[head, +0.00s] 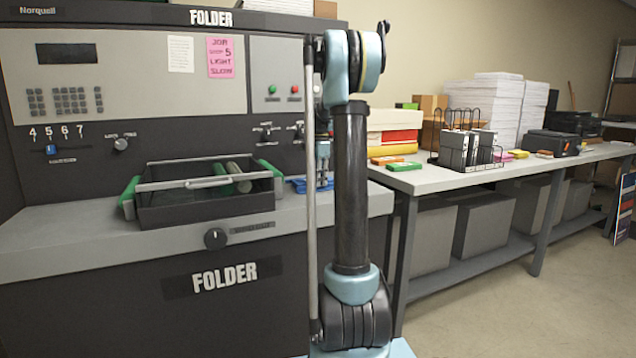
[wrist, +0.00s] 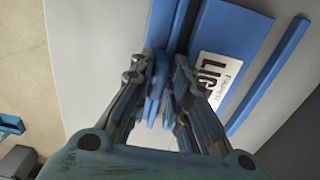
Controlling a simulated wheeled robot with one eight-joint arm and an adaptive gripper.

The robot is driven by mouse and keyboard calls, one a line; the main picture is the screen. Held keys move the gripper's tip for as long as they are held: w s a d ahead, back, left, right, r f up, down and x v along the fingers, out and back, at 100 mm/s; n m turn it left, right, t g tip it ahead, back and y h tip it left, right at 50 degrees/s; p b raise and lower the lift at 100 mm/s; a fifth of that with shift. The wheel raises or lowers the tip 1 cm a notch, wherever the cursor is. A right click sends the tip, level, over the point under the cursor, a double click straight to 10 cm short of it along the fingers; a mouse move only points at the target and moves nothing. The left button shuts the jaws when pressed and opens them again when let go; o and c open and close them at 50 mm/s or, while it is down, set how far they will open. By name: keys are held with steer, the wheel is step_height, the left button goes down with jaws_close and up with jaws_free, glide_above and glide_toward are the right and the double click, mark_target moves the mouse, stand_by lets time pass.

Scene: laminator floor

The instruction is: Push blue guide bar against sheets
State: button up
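In the wrist view, a narrow blue strip (wrist: 160,25) runs up from the fingertips beside a wider blue plate (wrist: 228,35), with a dark gap between them. A second blue bar (wrist: 268,76) lies apart at the right. I cannot tell which is the guide bar. The plate has a white label (wrist: 216,78), partly readable as "LIG". My gripper (wrist: 160,72) points down at the strip, its fingers close together with an upright blue piece between them. Whether they grip it is unclear. In the head view, my gripper (head: 323,182) is over the blue parts (head: 298,185), mostly behind my arm. I cannot make out any sheets.
The folder machine (head: 150,100) stands at the left with a dark tray (head: 205,210) on its ledge (head: 60,240), left of the blue parts. A side table (head: 455,180) at the right holds paper stacks (head: 485,105) and a wire rack (head: 470,150). Floor (head: 540,310) is clear at front right.

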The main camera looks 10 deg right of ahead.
steer(key=o, duration=0.3)
steer(key=shift+d, duration=0.1)
steer(key=shift+o, duration=0.2)
step_height(320, 180, up, 12)
stand_by(0.4)
steer(key=shift+f, duration=0.1)
step_height(320, 180, up, 7)
step_height(320, 180, down, 17)
steer(key=shift+s+f, duration=0.1)
steer(key=shift+f, duration=0.05)
stand_by(0.7)
